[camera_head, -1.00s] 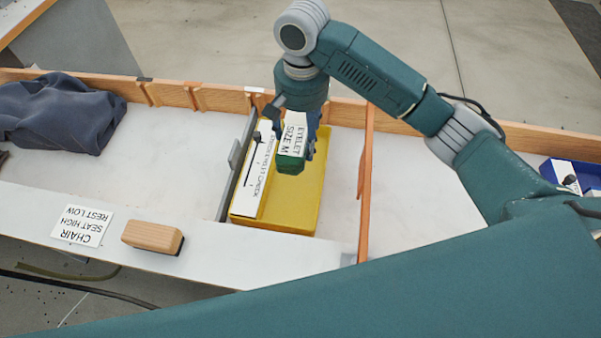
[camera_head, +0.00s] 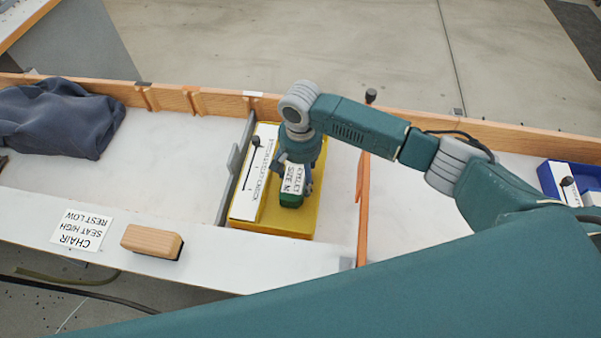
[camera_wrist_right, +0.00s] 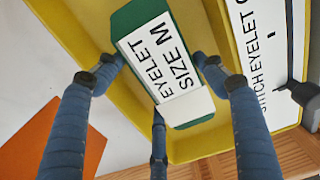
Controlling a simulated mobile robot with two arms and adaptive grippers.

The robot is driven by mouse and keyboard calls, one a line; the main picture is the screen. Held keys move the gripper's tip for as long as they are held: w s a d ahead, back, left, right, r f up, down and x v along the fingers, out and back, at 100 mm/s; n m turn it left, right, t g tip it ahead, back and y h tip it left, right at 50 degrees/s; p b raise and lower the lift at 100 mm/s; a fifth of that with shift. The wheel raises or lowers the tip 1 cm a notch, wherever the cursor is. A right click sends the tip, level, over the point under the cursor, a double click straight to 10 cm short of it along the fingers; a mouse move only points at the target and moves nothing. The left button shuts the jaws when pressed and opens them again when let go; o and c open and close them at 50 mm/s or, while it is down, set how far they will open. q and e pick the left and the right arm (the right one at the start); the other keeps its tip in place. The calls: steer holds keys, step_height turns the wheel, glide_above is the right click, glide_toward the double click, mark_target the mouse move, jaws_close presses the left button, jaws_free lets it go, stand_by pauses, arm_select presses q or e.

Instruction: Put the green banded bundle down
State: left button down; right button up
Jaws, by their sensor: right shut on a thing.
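The green banded bundle (camera_head: 290,201) has a white label reading EYELET SIZE M. It also shows in the right wrist view (camera_wrist_right: 162,62), green at its ends with a white band. My right gripper (camera_head: 295,186) points down with its fingers shut around the bundle. The bundle is over or inside the yellow tray (camera_head: 268,228), in its right part. The tray's floor and rim also show in the right wrist view (camera_wrist_right: 205,148). I cannot tell whether the bundle touches the tray floor. My left gripper is not in view.
A white STITCH EYELET CHECK board (camera_head: 249,190) with a dark lever fills the tray's left side. A grey rail (camera_head: 238,165) stands left of the tray, an orange divider (camera_head: 363,205) right.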

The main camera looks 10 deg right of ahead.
mark_target(300, 174)
steer(key=o, duration=1.4)
steer(key=shift+f, duration=0.1)
step_height(300, 174, up, 12)
steer(key=shift+r, duration=0.2)
